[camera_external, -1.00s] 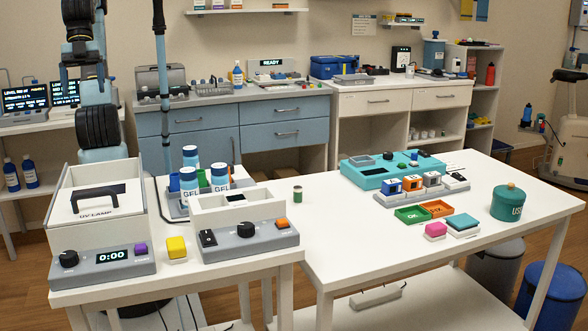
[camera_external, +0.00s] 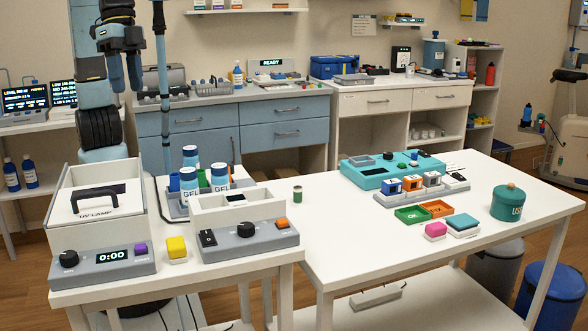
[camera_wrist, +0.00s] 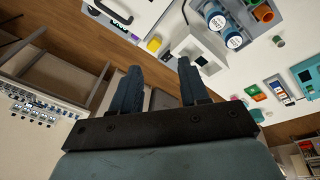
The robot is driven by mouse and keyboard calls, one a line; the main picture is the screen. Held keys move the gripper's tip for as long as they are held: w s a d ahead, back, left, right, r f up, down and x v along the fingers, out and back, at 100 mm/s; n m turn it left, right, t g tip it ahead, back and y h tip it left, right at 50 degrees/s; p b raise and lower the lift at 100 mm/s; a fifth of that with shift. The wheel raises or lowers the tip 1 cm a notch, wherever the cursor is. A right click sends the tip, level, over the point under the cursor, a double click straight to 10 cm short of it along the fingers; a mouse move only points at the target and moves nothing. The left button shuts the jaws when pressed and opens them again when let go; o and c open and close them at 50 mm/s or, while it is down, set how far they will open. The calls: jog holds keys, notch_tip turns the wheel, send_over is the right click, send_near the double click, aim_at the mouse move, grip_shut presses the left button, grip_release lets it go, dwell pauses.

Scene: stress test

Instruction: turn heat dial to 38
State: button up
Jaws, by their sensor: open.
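Two black dials show. One dial (camera_external: 246,229) is on the sloped grey panel of a white open-topped box (camera_external: 222,209), beside a black rocker switch (camera_external: 208,238) and an orange button (camera_external: 282,223). The other dial (camera_external: 68,259) is on the UV-lamp box, beside a 0:00 display (camera_external: 113,255). Which one is the heat dial, and its marks, are too small to tell. My gripper (camera_external: 126,80) is open and empty, high behind the left table, apart from both boxes. The wrist view shows its two fingers spread (camera_wrist: 160,64).
A yellow block (camera_external: 176,246) lies between the two boxes. Gel bottles (camera_external: 219,177) stand in a tray behind the white box. The UV-lamp box (camera_external: 98,205) has a black handle. The right table (camera_external: 330,240) has free room at its front left.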

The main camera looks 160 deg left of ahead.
jog(key=w+a+f+n+g, duration=0.1)
jog(key=w+a+f+n, duration=0.35)
jog(key=w+a, duration=0.5)
jog(key=n+g, duration=0.2)
jog(key=n, duration=0.2)
send_near(246, 225)
notch_tip(246, 225, down, 9)
jog(key=shift+s+a+r, duration=0.1)
jog(key=shift+s+a, duration=0.05)
jog(key=c, duration=0.8)
